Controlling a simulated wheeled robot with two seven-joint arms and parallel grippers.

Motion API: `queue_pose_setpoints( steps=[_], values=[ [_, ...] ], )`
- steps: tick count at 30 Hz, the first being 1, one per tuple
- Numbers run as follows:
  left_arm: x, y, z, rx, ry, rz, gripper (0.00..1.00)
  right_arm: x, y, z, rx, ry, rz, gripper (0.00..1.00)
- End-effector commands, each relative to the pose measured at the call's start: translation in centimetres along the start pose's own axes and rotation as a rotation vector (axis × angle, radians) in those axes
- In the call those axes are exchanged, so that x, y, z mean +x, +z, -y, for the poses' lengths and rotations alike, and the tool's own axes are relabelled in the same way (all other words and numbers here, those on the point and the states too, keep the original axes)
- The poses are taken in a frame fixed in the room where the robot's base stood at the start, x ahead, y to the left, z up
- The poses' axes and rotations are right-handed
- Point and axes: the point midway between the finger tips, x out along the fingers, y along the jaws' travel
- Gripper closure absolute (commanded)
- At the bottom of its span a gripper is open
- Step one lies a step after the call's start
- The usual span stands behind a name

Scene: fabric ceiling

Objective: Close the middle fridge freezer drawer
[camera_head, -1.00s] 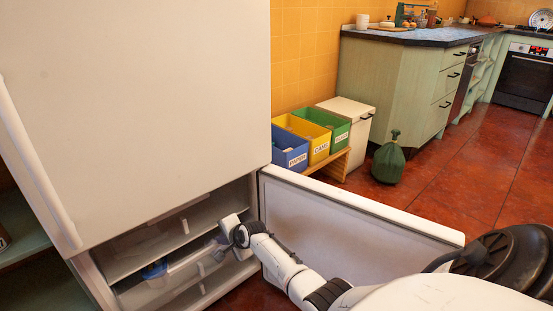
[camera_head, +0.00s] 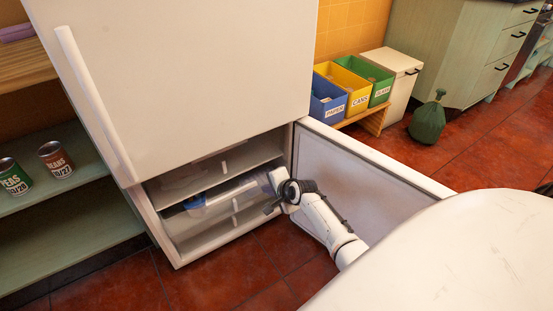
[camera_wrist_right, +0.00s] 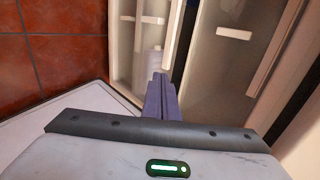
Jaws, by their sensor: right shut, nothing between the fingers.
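The white fridge freezer (camera_head: 190,70) stands at centre left in the head view. Its lower door (camera_head: 365,165) is swung open to the right, and pale drawers show in the lower compartment. The middle drawer (camera_head: 228,194) seems to stick out partly, with something blue (camera_head: 195,203) in it. My right gripper (camera_head: 270,208) is shut and empty in front of the drawers, near the middle drawer's right end. In the right wrist view the closed fingers (camera_wrist_right: 162,92) point toward pale drawer fronts (camera_wrist_right: 225,65); contact cannot be told. My left gripper is out of view.
Open shelves (camera_head: 50,200) with two cans stand left of the fridge. Red tiled floor (camera_head: 235,275) is clear in front of the fridge.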

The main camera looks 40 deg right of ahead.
Motion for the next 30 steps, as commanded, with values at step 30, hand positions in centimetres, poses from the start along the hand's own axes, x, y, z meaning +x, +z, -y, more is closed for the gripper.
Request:
queue_pose_setpoints(
  steps=[30],
  values=[
    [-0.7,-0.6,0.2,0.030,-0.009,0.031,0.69,-25.7,19.7,-15.2,-1.632,-0.189,0.265,1.00]
  ],
)
